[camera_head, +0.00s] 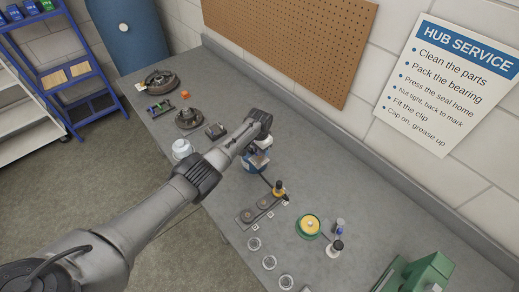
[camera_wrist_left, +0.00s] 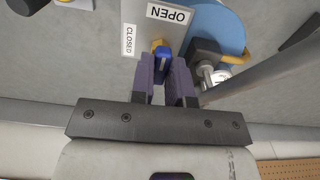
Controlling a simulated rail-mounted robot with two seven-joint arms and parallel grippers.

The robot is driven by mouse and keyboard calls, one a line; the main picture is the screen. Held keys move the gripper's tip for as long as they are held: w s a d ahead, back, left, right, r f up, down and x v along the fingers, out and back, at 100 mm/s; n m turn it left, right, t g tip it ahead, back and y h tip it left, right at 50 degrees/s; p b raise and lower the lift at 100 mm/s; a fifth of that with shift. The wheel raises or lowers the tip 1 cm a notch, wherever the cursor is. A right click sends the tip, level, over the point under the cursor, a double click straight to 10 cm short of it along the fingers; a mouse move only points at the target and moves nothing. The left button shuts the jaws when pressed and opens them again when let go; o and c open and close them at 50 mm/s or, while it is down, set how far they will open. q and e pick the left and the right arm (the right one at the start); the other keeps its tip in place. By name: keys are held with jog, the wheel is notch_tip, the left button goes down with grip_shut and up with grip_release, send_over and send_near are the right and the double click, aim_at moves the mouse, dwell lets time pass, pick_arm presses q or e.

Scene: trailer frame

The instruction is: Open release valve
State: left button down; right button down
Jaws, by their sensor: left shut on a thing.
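In the left wrist view, the release valve (camera_wrist_left: 160,46) shows as a small blue and yellow handle in front of a grey plate (camera_wrist_left: 145,28). My left gripper (camera_wrist_left: 165,62) is shut on the handle, with a dark purple finger on each side. The fingers hide part of the handle, and I cannot tell which label it points to. In the head view, my left gripper (camera_head: 257,143) is over a blue and white device (camera_head: 258,162) on the bench. My right gripper is not in view.
Black hub parts (camera_head: 188,117) lie on the grey bench at the far left. A tray (camera_head: 262,208) with round parts, a yellow-green tin (camera_head: 308,226) and several clear dishes (camera_head: 269,262) stand nearer. A green machine (camera_head: 420,272) is at lower right. A wall borders the bench.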

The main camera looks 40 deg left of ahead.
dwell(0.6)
pick_arm(q)
jog(key=c, duration=1.1)
grip_release()
notch_tip(320, 180, up, 14)
jog(key=p, duration=0.1)
jog(key=shift+p, duration=0.4)
jog(key=shift+f, duration=0.1)
